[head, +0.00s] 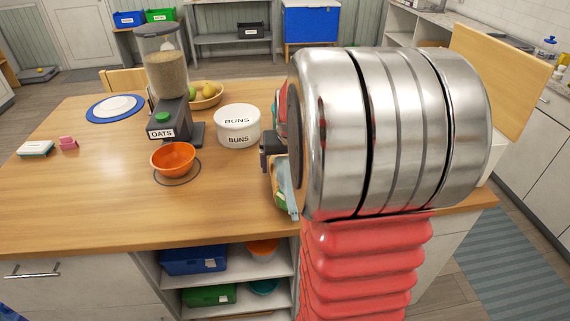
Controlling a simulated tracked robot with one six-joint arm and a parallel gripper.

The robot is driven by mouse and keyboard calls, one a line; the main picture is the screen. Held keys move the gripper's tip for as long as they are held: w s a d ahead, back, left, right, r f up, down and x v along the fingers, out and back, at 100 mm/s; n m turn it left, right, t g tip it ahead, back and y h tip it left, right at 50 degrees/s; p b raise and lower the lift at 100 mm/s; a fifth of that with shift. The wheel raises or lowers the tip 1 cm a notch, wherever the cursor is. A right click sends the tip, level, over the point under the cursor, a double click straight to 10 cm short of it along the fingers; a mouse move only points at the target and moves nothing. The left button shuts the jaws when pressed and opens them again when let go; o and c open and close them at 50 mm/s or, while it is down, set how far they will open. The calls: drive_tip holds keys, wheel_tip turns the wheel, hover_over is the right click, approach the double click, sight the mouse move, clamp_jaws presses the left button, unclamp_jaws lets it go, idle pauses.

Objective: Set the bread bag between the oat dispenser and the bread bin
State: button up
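The oat dispenser (171,118), a clear hopper of oats on a dark base labelled OATS, stands upright left of centre on the wooden table. A round white bin (238,128) labelled BUNS stands to its right; no bin labelled bread shows. A narrow gap lies between them. My gripper (267,158) shows only as a dark part at the left edge of my large metal arm, right of the white bin; its fingers are mostly hidden. A green, tan and pale-blue item (282,196) shows partly beside it. I cannot tell whether this is the bread bag or whether it is held.
An orange bowl (172,158) sits on a round mat in front of the dispenser. A fruit bowl (207,97) stands behind, a blue-rimmed plate (115,107) at left. Small pink (68,143) and teal-white (36,149) items lie far left. The front left tabletop is clear.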

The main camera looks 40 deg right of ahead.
drive_tip(key=v, duration=1.2)
drive_tip(key=shift+s+r, duration=0.1)
idle(0.5)
drive_tip(key=s+a+f+n+t+y, duration=0.1)
drive_tip(key=s+a+n, duration=0.2)
drive_tip(key=a, duration=1.1)
drive_tip(key=s+a+f+n+t+y, duration=0.1)
drive_tip(key=s+a+f+n, duration=0.1)
drive_tip(key=s+a, duration=0.6)
drive_tip(key=a+n, duration=0.1)
drive_tip(key=a, duration=0.5)
drive_tip(key=shift+a+n+y, duration=0.2)
drive_tip(key=shift+n+y, duration=0.1)
drive_tip(key=shift+n, duration=0.1)
drive_tip(key=shift+c, duration=0.2)
